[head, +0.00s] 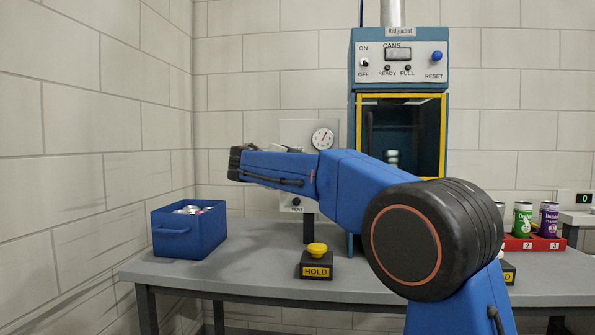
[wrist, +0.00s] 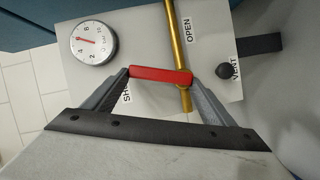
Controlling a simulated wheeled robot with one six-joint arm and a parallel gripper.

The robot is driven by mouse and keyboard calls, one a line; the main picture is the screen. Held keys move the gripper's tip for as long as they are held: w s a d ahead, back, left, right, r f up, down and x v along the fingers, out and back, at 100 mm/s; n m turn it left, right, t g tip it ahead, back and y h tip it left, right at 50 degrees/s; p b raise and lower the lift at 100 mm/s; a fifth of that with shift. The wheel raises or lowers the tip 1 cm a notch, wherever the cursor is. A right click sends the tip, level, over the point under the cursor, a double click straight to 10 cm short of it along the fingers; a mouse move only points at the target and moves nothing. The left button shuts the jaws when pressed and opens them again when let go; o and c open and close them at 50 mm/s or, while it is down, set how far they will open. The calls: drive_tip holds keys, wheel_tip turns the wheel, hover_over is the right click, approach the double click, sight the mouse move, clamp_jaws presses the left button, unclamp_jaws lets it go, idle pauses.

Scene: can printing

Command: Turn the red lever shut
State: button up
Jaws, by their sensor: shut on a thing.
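The red lever (wrist: 158,73) shows in the wrist view as a short bar lying across the brass pipe (wrist: 172,38), roughly at right angles to it. My gripper (wrist: 161,76) is shut on the lever, with one grey finger at each end of the bar. The lever's left end is just above the partly covered shut label (wrist: 127,93). The open label (wrist: 188,30) lies beside the pipe, away from the bar. In the head view my blue arm hides the lever and the gripper fingers.
A pressure gauge (wrist: 93,43) and a black vent knob (wrist: 224,72) flank the lever on the pale panel. In the head view, a blue bin (head: 188,235) with cans, a yellow hold button (head: 317,250) and a red can tray (head: 530,243) stand on the grey bench (head: 240,262).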

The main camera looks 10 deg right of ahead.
drive_tip(key=shift+w+a+f+n+t+h, duration=0.1)
drive_tip(key=shift+a+n+t+h, duration=0.2)
drive_tip(key=shift+n, duration=0.5)
drive_tip(key=shift+w+a+f+n+t+h, duration=0.1)
drive_tip(key=shift+a+n+h, duration=0.25)
drive_tip(key=shift+n, duration=0.45)
drive_tip(key=o, duration=1.5)
drive_tip(key=v, duration=1.7)
drive_tip(key=shift+a, duration=0.2)
drive_tip(key=shift+s, duration=0.1)
